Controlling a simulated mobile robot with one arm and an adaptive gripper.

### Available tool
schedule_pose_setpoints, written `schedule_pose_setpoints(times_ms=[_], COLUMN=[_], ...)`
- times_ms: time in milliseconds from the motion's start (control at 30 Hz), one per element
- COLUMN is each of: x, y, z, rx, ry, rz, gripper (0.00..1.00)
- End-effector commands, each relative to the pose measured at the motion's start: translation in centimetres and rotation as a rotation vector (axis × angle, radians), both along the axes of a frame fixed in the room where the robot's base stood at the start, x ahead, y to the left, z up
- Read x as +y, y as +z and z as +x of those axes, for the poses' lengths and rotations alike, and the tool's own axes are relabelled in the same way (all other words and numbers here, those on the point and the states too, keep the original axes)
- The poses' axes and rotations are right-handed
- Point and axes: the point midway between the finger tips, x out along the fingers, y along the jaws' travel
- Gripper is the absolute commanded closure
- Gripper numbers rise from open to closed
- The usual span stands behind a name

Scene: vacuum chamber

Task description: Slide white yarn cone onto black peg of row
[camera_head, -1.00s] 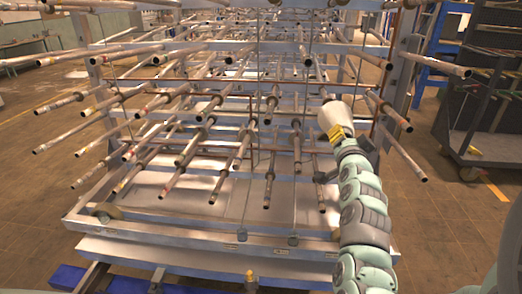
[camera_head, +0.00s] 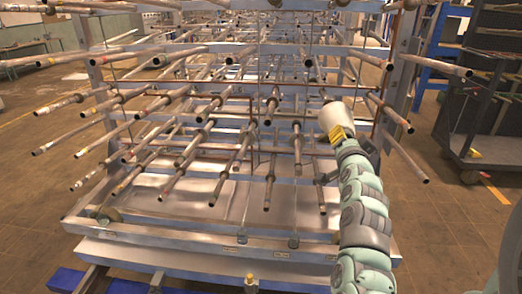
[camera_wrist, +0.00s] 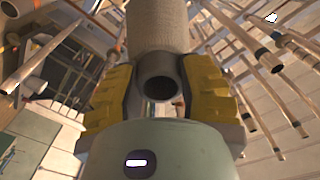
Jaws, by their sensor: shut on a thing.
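The white yarn cone (camera_head: 335,117) is held at the end of my arm, in front of the right part of the rack. My gripper (camera_head: 341,133) has yellow fingers closed around the cone's near end. In the wrist view the cone (camera_wrist: 157,25) points away from my gripper (camera_wrist: 159,92), and its open tube end shows between the two fingers. The rack's pegs (camera_head: 299,150) are long bars with dark tips pointing toward me. I cannot tell which is the black peg, or whether a peg is inside the cone; its far end is hidden.
Bars stick out close around my arm, one at the right (camera_head: 405,158) and one above it (camera_head: 388,111). A metal base frame (camera_head: 200,258) lies below the rack. A dark cart (camera_head: 470,150) stands at the right.

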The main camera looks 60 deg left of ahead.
Motion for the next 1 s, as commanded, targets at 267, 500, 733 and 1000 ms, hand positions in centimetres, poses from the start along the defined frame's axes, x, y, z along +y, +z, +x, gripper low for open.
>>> schedule_pose_setpoints(times_ms=[267,500,733,1000], x=[-0.05,-0.05,-0.07,0.31], y=[0.21,0.17,0.15,0.05], z=[0.10,0.10,0.11,0.48], rx=[-0.004,-0.003,-0.003,-0.002], ry=[-0.003,-0.004,-0.004,-0.004], rz=[0.005,0.005,0.006,0.005], gripper=[1.00,1.00,1.00,1.00])
